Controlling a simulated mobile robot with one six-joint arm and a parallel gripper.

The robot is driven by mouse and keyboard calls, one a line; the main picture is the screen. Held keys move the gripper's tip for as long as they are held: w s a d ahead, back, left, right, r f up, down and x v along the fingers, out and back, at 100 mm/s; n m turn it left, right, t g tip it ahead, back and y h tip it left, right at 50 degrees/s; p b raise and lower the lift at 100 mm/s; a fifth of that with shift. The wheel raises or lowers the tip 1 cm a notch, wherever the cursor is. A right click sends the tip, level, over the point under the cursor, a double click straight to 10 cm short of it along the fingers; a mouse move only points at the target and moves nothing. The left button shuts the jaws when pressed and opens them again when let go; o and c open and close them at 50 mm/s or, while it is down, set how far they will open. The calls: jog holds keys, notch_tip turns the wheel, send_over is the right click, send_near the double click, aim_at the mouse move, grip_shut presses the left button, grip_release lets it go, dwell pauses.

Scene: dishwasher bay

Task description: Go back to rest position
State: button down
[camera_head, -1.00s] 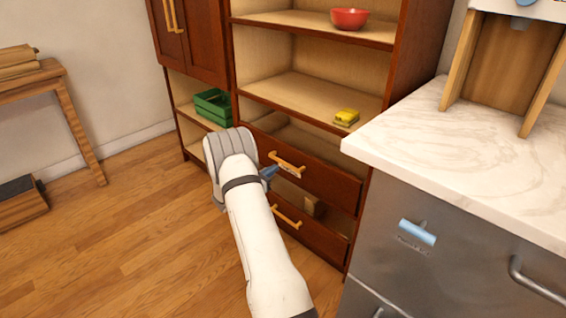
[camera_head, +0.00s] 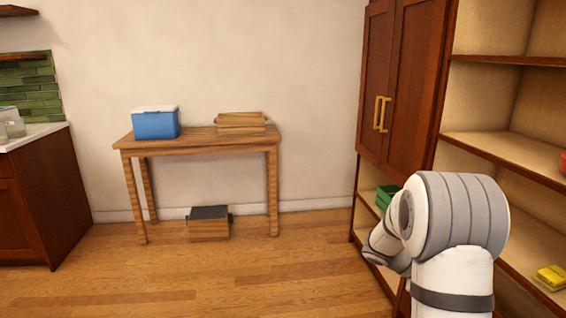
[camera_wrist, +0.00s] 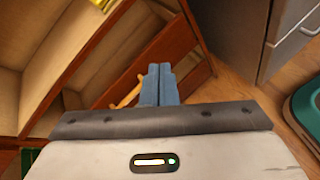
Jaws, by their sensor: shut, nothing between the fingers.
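My gripper (camera_wrist: 158,85) shows in the wrist view with its two blue fingers pressed together and nothing between them. In the head view my white and grey arm is bent at the lower right, in front of the brown shelf cabinet (camera_head: 408,85). The gripper itself is hidden there.
A wooden table (camera_head: 200,140) with a blue cooler (camera_head: 156,124) and a wooden box (camera_head: 241,122) stands at the wall. Another box (camera_head: 209,223) is on the floor below. A green crate (camera_head: 386,196) and yellow item (camera_head: 551,277) sit on shelves. Floor ahead is clear.

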jog(key=s+a+r+m+t+y+p, duration=0.2)
jog(key=s+a+r+m+y+p, duration=0.3)
jog(key=s+a+r, duration=0.5)
jog(key=s+a+r+m+t+y+p, duration=0.2)
jog(key=s+a+r+m+y+p, duration=0.3)
jog(key=s+a+r, duration=0.5)
jog(key=s+a+y+p, duration=0.1)
jog(key=a+y+p, duration=0.1)
jog(key=a, duration=0.3)
jog(key=shift+a+r+t+p, duration=0.2)
jog(key=shift+r+t+p, duration=0.15)
jog(key=shift+p, duration=0.5)
